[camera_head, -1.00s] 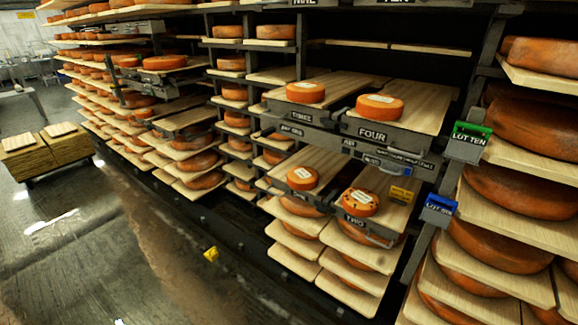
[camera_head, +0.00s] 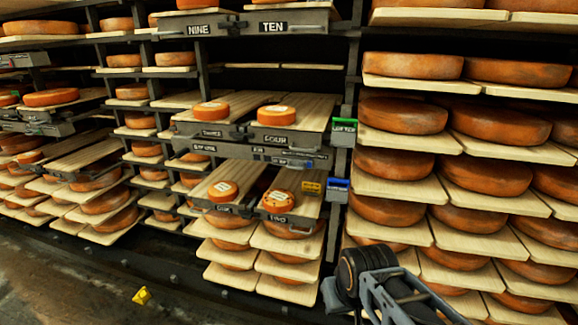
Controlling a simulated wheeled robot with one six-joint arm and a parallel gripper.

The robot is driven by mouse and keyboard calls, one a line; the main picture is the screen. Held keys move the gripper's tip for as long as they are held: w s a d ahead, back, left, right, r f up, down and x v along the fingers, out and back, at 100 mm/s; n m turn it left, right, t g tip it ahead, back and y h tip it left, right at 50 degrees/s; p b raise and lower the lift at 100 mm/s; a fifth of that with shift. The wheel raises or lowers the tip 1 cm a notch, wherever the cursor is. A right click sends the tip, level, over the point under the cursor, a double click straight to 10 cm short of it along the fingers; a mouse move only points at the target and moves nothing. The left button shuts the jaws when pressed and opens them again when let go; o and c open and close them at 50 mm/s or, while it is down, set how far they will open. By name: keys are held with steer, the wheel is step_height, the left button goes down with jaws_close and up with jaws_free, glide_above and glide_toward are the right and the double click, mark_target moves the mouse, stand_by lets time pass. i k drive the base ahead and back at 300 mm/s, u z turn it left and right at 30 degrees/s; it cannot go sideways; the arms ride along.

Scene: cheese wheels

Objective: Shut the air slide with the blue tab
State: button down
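A small blue tab (camera_head: 299,163) shows on the dark panel (camera_head: 282,156) between the upper and lower pull-out shelves, below the FOUR label. The slide's opening is too small to make out, so I cannot tell how far open it is. My arm, with a black joint and grey links, shows at the bottom right, well below and right of the tab. I cannot pick out the fingertips or tell whether my gripper is open or shut.
Shelves marked THREE, FOUR (camera_head: 275,139) and TWO (camera_head: 279,218) stick out with small cheeses on them. A green lot box (camera_head: 344,131) and a yellow tag (camera_head: 311,188) are close by. Large cheese wheels (camera_head: 403,115) fill the right rack. A yellow object (camera_head: 142,295) lies low at left.

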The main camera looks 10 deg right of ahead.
mark_target(295, 164)
steer(key=u, duration=0.5)
steer(key=i, duration=0.85)
steer(key=z, duration=0.3)
